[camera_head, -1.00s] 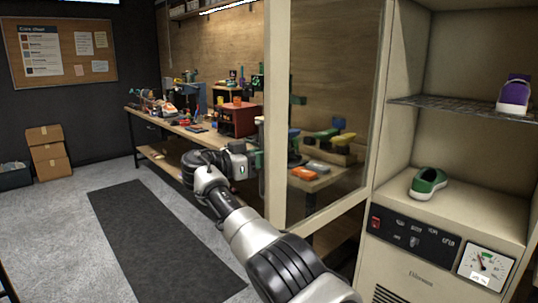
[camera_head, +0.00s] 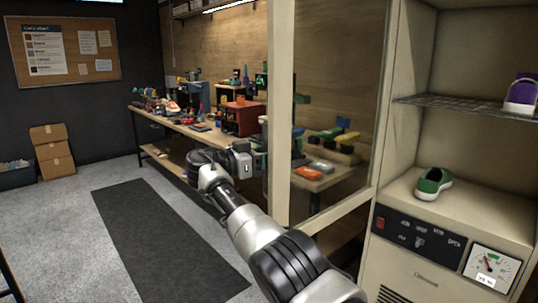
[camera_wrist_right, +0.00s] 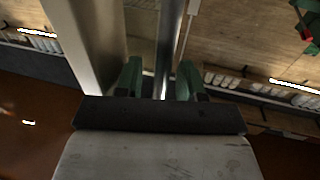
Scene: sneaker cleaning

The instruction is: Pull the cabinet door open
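The cabinet door (camera_head: 282,130), a beige frame with a clear pane, stands swung wide open to the left of the cabinet (camera_head: 440,215). My right gripper (camera_head: 258,161) is at the door's outer edge, its fingertips partly hidden there. In the right wrist view, the green fingers (camera_wrist_right: 160,80) are apart, one on each side of a metal bar (camera_wrist_right: 169,45), seemingly the door handle. A gap shows between the bar and the left finger. The beige door frame (camera_wrist_right: 85,45) is just left of them. My left gripper is out of view.
A green shoe (camera_head: 433,184) sits on the cabinet floor and a purple shoe (camera_head: 521,94) on the wire shelf (camera_head: 455,103). A cluttered workbench (camera_head: 190,133) stands behind the door. A dark mat (camera_head: 165,240) lies on open floor at left.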

